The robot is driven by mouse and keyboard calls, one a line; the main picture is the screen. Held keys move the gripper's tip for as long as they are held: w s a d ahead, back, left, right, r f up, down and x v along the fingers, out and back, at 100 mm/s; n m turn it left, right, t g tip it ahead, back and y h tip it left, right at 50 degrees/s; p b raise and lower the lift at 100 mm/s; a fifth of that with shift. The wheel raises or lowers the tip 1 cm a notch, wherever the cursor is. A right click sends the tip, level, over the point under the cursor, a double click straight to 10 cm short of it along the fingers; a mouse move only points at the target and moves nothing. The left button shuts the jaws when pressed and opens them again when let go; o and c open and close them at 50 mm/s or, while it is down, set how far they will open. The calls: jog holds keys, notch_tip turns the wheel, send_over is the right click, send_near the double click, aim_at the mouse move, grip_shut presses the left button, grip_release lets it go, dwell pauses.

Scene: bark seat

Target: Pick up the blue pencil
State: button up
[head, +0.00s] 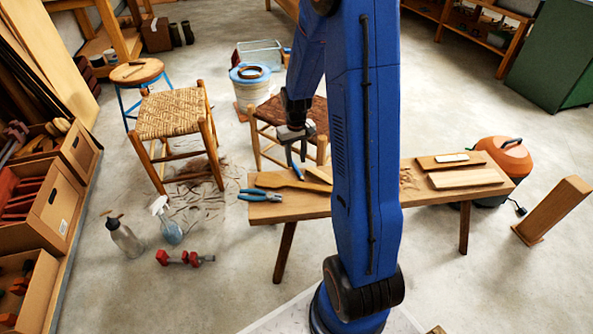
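A short, slim blue thing, which looks like the blue pencil (297,172), shows at the back edge of the wooden bench (300,209), close to a flat brown wooden piece. It is small, and I cannot tell how it rests. My gripper (296,164) points down just above it, with a gap between its two grey fingers. The blue pencil shows at the fingertips, and I cannot tell whether they touch it. My blue arm hides the middle of the bench.
Blue-handled pliers (260,195) lie at the bench's left end. Boards (465,178) lie at its right end. A woven stool (173,118) and a dark-seated stool (262,137) stand behind. A spray bottle (168,222) and red dumbbell-like thing (185,258) are on the floor.

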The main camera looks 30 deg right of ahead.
aim_at(296, 168)
jog(key=shift+d+f, duration=0.1)
jog(key=shift+f, duration=1.8)
grip_shut()
jog(key=shift+r, duration=0.1)
